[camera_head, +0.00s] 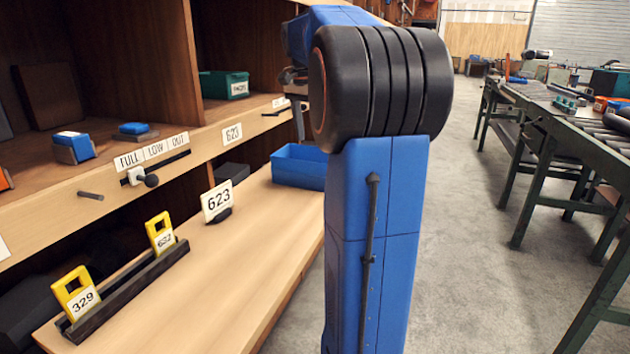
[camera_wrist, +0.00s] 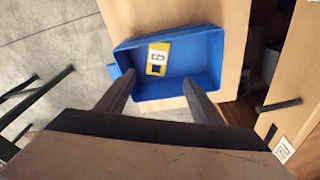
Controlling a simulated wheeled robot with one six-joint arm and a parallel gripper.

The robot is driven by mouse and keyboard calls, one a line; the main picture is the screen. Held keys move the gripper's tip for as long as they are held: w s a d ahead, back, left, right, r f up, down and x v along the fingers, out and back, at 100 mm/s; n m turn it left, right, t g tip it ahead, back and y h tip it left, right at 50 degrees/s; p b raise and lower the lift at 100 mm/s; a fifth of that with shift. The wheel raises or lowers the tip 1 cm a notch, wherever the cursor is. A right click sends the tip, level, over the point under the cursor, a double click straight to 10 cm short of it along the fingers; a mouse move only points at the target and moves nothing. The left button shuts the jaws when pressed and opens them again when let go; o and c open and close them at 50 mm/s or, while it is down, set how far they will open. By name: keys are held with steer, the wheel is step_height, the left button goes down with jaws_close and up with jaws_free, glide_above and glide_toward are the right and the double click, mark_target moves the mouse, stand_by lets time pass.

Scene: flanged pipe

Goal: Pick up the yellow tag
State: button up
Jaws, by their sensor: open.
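In the wrist view a yellow tag (camera_wrist: 151,69) with a white numbered label lies in a blue bin (camera_wrist: 216,45); its number looks like 623, seen turned over. My gripper (camera_wrist: 160,88) is open and empty, its two fingers spread over the near side of the bin, apart from the tag. In the head view the blue bin (camera_head: 300,170) stands at the far end of the wooden shelf, partly behind my arm, and its inside is hidden. Two other yellow tags, one marked 329 (camera_head: 72,283) and one whose number looks like 632 (camera_head: 157,223), stand upright in a black rack.
A slider with a dark knob (camera_head: 151,181) and a peg (camera_head: 90,196) stick out from the upper shelf edge. In the wrist view a dark peg (camera_wrist: 279,105) is right of the bin.

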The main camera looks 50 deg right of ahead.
steer(key=f, duration=0.4)
steer(key=d+f, duration=0.1)
steer(key=f, duration=0.1)
steer(key=shift+f, duration=0.4)
steer(key=shift+s+d+f, duration=0.15)
steer(key=shift+f, duration=1.15)
steer(key=shift+s+d+f, duration=0.15)
steer(key=shift+f, duration=1.15)
steer(key=shift+f, duration=0.1)
steer(key=c, duration=1.2)
step_height(320, 180, up, 18)
